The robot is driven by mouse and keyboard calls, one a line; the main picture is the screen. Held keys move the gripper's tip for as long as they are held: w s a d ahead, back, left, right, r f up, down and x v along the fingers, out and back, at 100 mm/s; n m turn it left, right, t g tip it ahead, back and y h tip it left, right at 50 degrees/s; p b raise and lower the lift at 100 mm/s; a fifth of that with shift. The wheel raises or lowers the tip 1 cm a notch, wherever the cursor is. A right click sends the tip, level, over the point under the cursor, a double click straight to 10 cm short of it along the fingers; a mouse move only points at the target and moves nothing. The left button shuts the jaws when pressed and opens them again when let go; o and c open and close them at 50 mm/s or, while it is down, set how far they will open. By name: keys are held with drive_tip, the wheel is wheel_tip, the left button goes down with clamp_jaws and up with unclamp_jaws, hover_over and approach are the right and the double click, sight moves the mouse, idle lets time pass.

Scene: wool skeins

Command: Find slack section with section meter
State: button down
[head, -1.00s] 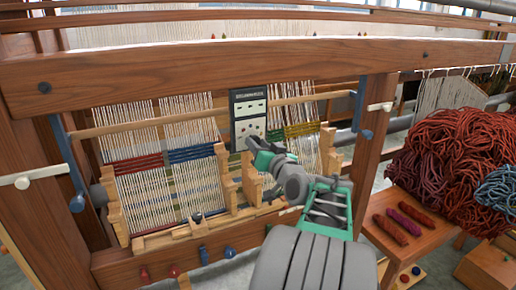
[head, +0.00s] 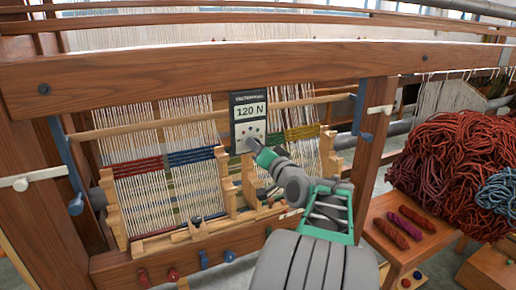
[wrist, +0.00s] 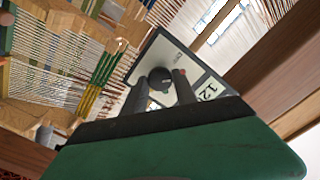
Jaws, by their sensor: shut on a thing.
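The section meter (head: 236,135), a dark-framed panel with a pale face, stands in front of the warp and reads "120 N". My gripper (head: 252,144) is at its lower right. In the wrist view, the fingers of my gripper (wrist: 163,92) are shut around the meter's black knob (wrist: 160,76); the meter face (wrist: 150,58) appears tilted there. The white warp is banded by section: red (head: 138,166), blue (head: 191,157), and green with yellow (head: 300,133) at right. The meter and my arm hide part of the warp between blue and green. No slack is clear from here.
The thick wooden beam (head: 230,75) crosses above the warp, with blue levers at both sides. Wooden pegs and combs stand along the lower frame (head: 190,262). At right, a small table (head: 385,240) holds red and purple skeins, beside a large wool heap (head: 450,160).

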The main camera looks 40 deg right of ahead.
drive_tip(key=c, duration=1)
unclamp_jaws()
drive_tip(key=shift+o, duration=0.2)
drive_tip(key=shift+s, duration=0.1)
drive_tip(key=b+v, duration=0.2)
drive_tip(key=v, duration=0.5)
drive_tip(key=shift+s, duration=0.35)
drive_tip(key=shift+a, duration=0.1)
